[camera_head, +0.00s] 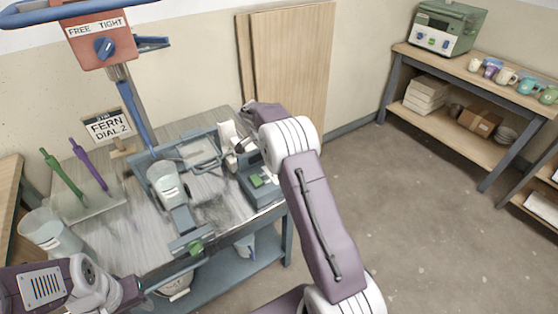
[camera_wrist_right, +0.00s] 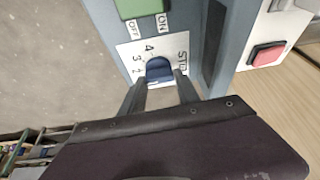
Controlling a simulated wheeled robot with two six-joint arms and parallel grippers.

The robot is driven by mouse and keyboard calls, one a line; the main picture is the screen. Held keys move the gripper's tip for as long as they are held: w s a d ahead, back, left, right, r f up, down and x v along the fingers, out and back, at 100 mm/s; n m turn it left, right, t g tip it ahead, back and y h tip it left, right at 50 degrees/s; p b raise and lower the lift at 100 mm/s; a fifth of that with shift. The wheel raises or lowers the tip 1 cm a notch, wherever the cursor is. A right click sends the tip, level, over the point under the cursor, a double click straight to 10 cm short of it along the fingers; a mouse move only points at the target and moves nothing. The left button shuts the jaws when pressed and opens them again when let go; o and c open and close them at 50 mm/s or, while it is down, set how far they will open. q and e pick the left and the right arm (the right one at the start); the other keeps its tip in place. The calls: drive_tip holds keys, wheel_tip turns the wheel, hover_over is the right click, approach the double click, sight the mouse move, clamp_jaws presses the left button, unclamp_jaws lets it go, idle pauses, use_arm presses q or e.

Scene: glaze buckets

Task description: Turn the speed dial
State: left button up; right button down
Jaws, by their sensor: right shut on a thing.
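The speed dial (camera_wrist_right: 158,69) is a small dark blue knob on a white plate with printed numbers, 2, 3 and 4 among them, and a partly covered "ST..." label. My right gripper (camera_wrist_right: 161,84) is shut on it, one finger on each side. In the head view the right gripper (camera_head: 238,155) is at the grey device (camera_head: 262,190) on the bench's right end; the dial is hidden there. A sign (camera_head: 109,126) reads "FERN DIAL 2". My left arm comes in at the lower left; its gripper is not in view.
A green switch (camera_wrist_right: 138,8) marked OFF and ON is just above the dial, and a red button (camera_wrist_right: 266,54) is to the right. A clear bucket (camera_head: 165,184) stands mid-bench under a blue rod. An orange FREE/TIGHT knob box (camera_head: 100,40) hangs above. Another bucket (camera_head: 48,232) is at left.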

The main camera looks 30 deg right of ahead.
drive_tip(key=shift+m, duration=0.3)
drive_tip(key=c, duration=0.9)
unclamp_jaws()
drive_tip(key=p+v, duration=0.1)
drive_tip(key=v, duration=0.8)
drive_tip(key=shift+w+p, duration=0.1)
drive_tip(key=shift+p, duration=0.3)
